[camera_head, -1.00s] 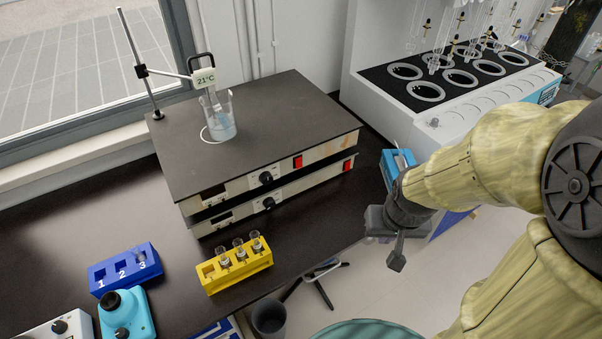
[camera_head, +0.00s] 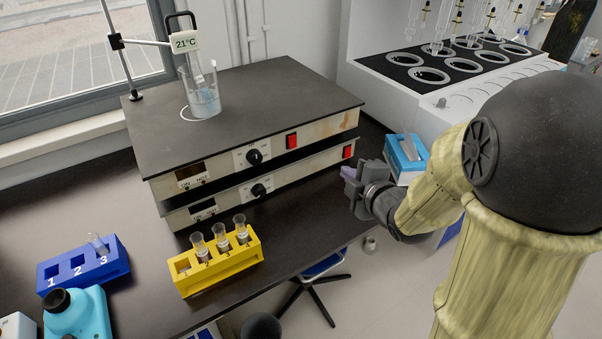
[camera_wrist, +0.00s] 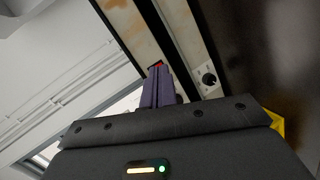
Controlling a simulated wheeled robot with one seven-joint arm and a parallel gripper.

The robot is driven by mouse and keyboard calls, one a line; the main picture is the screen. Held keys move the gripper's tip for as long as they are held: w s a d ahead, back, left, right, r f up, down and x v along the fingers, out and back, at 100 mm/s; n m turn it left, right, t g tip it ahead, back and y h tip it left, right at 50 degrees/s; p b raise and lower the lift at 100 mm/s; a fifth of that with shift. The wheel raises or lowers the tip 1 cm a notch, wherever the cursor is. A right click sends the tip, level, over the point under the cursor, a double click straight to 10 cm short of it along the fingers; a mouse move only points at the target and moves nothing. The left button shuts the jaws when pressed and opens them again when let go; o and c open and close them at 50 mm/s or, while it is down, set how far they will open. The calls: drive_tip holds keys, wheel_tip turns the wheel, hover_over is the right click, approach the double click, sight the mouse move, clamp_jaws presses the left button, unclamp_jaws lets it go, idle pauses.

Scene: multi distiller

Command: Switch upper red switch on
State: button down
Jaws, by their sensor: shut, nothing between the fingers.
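Two flat heating plates are stacked on the dark bench. The lower red switch (camera_head: 347,152) is at the right end of the lower plate (camera_head: 285,172). My gripper (camera_head: 347,173) is just in front of and below the lower switch, with a gap I cannot measure. In the wrist view my purple fingers (camera_wrist: 158,86) are shut and empty. A bit of red switch (camera_wrist: 156,66) shows at their tips, mostly hidden; I cannot tell which switch it is.
A yellow rack (camera_head: 222,265) with vials stands in front of the plates. A blue numbered rack (camera_head: 82,268) is at left. A beaker (camera_head: 203,97) with a thermometer stands on the upper plate. A blue tissue box (camera_head: 405,160) is behind my arm. The bench ends at the right.

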sight(294, 147)
drive_tip(key=a+n+y, duration=0.1)
drive_tip(key=a+n+y+b, duration=0.1)
drive_tip(key=n, duration=0.1)
drive_tip(key=a+n+y+b, duration=0.1)
drive_tip(key=n, duration=0.1)
drive_tip(key=shift+s+a+f+t, duration=0.2)
drive_tip(key=shift+s+f+t, duration=0.05)
drive_tip(key=shift+f+t, duration=0.05)
drive_tip(key=shift+w+p, duration=0.1)
drive_tip(key=shift+p, duration=0.3)
drive_tip(key=p+x, duration=0.2)
drive_tip(key=p, duration=0.4)
drive_tip(key=shift+a+r, duration=0.1)
drive_tip(key=shift+r, duration=0.1)
drive_tip(key=shift+w+p, duration=0.1)
drive_tip(key=shift+p, duration=0.65)
drive_tip(key=p+x, duration=0.2)
drive_tip(key=x, duration=0.9)
drive_tip(key=shift+w+a+f, duration=0.1)
drive_tip(key=shift+a+f, duration=0.1)
drive_tip(key=shift+a, duration=0.1)
drive_tip(key=shift+w, duration=0.1)
